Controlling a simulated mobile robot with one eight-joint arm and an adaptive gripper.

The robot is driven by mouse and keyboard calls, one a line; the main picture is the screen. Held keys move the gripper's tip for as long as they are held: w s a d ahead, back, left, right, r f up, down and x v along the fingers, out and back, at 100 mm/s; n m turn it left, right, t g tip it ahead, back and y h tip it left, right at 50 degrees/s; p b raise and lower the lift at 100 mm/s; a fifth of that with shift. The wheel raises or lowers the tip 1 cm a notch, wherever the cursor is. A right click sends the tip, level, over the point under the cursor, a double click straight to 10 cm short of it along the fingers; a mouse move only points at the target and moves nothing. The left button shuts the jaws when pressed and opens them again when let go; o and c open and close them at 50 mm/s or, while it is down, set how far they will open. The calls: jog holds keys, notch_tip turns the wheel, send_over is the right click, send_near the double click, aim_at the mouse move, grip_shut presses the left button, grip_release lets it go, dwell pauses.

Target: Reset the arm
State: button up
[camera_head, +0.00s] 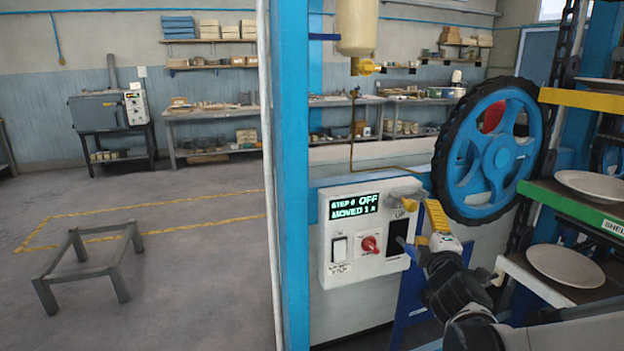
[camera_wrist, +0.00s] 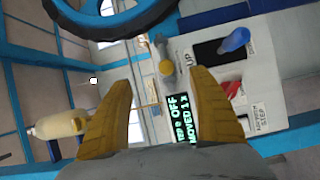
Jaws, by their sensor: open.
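My gripper (camera_head: 428,222) is at the control panel (camera_head: 325,262), in front of its right side. In the wrist view its two yellow fingers (camera_wrist: 162,100) are spread apart with nothing between them touching both. The panel's display (camera_head: 354,206) reads OFF and MOVED 1. A red knob (camera_head: 370,244) and a white switch (camera_head: 340,247) sit below the display. Whether a finger touches the panel I cannot tell.
A large blue wheel (camera_head: 501,150) with a black rim stands just right of the panel. Shelves with pale plates (camera_head: 566,266) are at the far right. A blue post (camera_head: 292,175) rises left of the panel. A low metal frame (camera_head: 88,270) stands on open floor.

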jog(key=s+a+f+m+g+y, duration=0.1)
jog(key=s+a+f+m+g, duration=0.2)
jog(key=s, duration=0.7)
jog(key=s+a+f+m+g+y, duration=0.1)
jog(key=s+a+f+m+g, duration=0.2)
jog(key=s+m, duration=0.4)
jog(key=s+a+f+m+g, duration=0.3)
jog(key=s+f+m+g, duration=0.1)
jog(key=s, duration=0.9)
jog(key=shift+f+m+g+y, duration=0.4)
jog(key=shift+m, duration=0.3)
